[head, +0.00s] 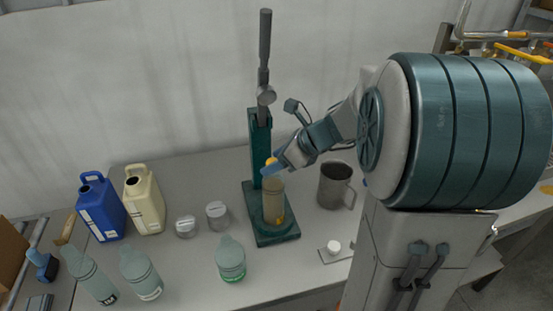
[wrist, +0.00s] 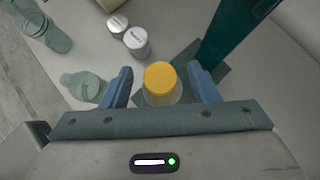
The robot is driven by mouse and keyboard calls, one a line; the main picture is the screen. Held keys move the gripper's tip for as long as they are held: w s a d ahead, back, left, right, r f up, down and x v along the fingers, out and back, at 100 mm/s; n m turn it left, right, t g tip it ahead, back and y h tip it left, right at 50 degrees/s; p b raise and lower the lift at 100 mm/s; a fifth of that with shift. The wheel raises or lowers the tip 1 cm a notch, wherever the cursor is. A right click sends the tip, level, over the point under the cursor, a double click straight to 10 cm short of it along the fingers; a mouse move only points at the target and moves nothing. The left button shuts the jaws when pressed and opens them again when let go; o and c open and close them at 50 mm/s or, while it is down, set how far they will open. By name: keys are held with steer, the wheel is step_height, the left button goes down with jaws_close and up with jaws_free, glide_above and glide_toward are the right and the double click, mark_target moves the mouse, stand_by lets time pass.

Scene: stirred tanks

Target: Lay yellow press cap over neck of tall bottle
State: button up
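The yellow press cap (head: 271,161) sits at the top of the tall bottle (head: 273,203), a translucent tan bottle standing upright on the press base. In the wrist view the yellow cap (wrist: 160,77) shows from above, with a pale rim of the bottle below it, and the neck is hidden. My gripper (wrist: 161,70) has its two blue fingers spread on either side of the cap, with a visible gap on each side. In the head view my gripper (head: 274,168) is beside the cap at the bottle's top.
The green lever press (head: 261,140) stands right behind the bottle. A metal jug (head: 335,187) is to the right, and a small white cap (head: 333,247) lies on a plate in front. Two white-lidded jars (head: 217,214), a green-tinted bottle (head: 230,260) and blue and cream jugs (head: 145,200) stand left.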

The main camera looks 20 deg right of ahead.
steer(key=v, duration=1.3)
steer(key=shift+d+r+b, duration=0.3)
steer(key=shift+s, duration=0.1)
